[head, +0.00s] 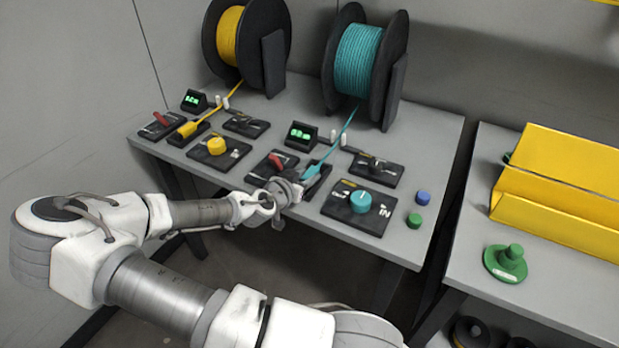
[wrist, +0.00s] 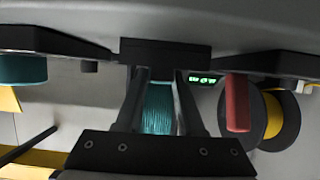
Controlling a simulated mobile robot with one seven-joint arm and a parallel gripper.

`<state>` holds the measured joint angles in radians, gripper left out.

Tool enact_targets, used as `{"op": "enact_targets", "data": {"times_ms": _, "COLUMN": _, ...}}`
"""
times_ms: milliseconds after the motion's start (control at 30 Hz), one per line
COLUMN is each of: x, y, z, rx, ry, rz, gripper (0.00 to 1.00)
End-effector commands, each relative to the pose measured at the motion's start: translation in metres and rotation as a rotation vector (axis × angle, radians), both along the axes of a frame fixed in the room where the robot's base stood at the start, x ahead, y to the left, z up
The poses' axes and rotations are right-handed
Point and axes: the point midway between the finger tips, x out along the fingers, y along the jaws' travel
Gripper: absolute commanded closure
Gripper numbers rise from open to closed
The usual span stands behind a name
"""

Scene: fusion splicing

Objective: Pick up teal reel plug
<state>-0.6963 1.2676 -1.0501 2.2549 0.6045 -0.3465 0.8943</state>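The teal reel plug (head: 313,171) lies at the end of the teal cable, at a black holder on the grey table in the head view. The cable runs up from it to the teal reel (head: 357,62). My gripper (head: 297,187) is at the near edge of the table, just below and left of the plug. In the wrist view my two fingers (wrist: 160,85) stand apart, with the teal reel (wrist: 158,108) showing through the gap. A dark block (wrist: 170,50) lies across their tips. I cannot make out the plug there or whether the fingers touch anything.
A red lever (head: 284,160) is left of the plug and a teal knob (head: 361,201) right of it. A yellow plug (head: 188,129) and yellow reel (head: 229,36) are farther left. Blue (head: 423,197) and green (head: 415,220) buttons are on the right. A yellow tray (head: 560,185) stands on another table.

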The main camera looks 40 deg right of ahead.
Motion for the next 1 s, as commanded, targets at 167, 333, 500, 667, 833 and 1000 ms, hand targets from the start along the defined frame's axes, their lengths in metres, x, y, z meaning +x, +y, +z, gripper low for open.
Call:
{"op": "enact_targets", "data": {"times_ms": 167, "x": 0.000, "y": 0.000, "z": 0.000, "rx": 0.000, "ry": 0.000, "rz": 0.000, "gripper": 0.97}}
{"op": "enact_targets", "data": {"times_ms": 333, "x": 0.000, "y": 0.000, "z": 0.000, "rx": 0.000, "ry": 0.000, "rz": -0.001, "gripper": 1.00}}
{"op": "enact_targets", "data": {"times_ms": 500, "x": 0.000, "y": 0.000, "z": 0.000, "rx": -0.001, "ry": 0.000, "rz": 0.000, "gripper": 1.00}}
{"op": "enact_targets", "data": {"times_ms": 667, "x": 0.000, "y": 0.000, "z": 0.004, "rx": -0.001, "ry": -0.001, "rz": 0.000, "gripper": 1.00}}
{"op": "enact_targets", "data": {"times_ms": 833, "x": 0.000, "y": 0.001, "z": 0.021, "rx": 0.001, "ry": -0.003, "rz": 0.000, "gripper": 1.00}}
{"op": "enact_targets", "data": {"times_ms": 1000, "x": -0.007, "y": -0.012, "z": 0.050, "rx": 0.004, "ry": -0.004, "rz": -0.010, "gripper": 1.00}}
